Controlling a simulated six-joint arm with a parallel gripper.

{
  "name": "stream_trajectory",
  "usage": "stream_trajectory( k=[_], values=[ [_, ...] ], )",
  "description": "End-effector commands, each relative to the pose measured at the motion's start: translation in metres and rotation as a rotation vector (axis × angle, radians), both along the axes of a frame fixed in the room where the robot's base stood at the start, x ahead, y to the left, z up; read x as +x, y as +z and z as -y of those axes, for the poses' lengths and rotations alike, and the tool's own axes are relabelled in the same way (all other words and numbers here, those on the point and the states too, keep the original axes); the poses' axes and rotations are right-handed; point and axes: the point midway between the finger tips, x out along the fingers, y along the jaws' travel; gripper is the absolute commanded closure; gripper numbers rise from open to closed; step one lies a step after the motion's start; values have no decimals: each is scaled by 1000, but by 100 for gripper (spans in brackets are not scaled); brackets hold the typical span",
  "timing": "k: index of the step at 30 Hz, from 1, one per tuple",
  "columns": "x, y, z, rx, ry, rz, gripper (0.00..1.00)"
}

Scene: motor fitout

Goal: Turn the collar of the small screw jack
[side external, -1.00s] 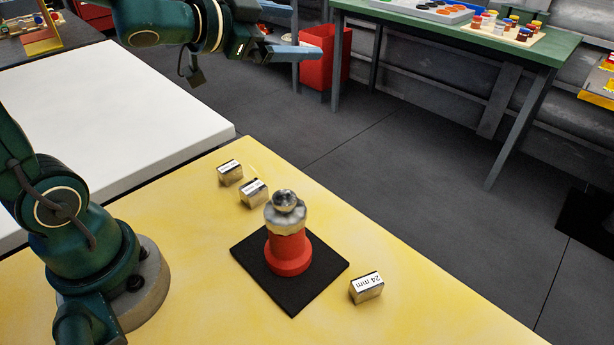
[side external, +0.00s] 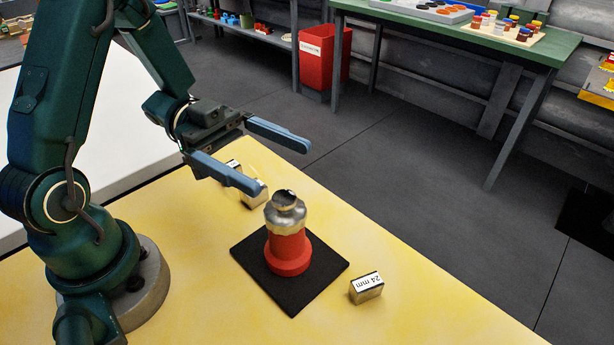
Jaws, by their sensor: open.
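The small screw jack (side external: 288,252) stands upright on a black square mat (side external: 252,252) on the yellow table. Its body is red, and its collar (side external: 285,215) is silver metal with a rounded metal head (side external: 285,199) on top. My gripper (side external: 282,164) is open and empty. Its two blue fingers are spread apart, above and to the left of the jack in the picture, and do not touch it. The near finger hides part of a metal block behind it.
A metal block labelled "24 mm" (side external: 366,287) lies right of the mat. Two more metal blocks stand behind the jack, one of them here (side external: 255,195). The yellow table (side external: 420,270) is clear at the right front. A red bin (side external: 325,57) stands on the floor beyond.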

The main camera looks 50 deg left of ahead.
Motion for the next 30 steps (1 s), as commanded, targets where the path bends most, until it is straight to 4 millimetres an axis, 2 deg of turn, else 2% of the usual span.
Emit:
stream_trajectory(
  k=[6, 12, 17, 24, 30],
  values=[
    [0, -48, 0, -2, 1, -7, 1],
    [0, -74, 0, 1, 1, 1, 1],
    [1, -78, 7, 3, -2, 3, 1],
    [6, -77, 35, 2, -4, 3, 1],
    [9, -77, 49, 4, -1, 3, 1]
  ],
)
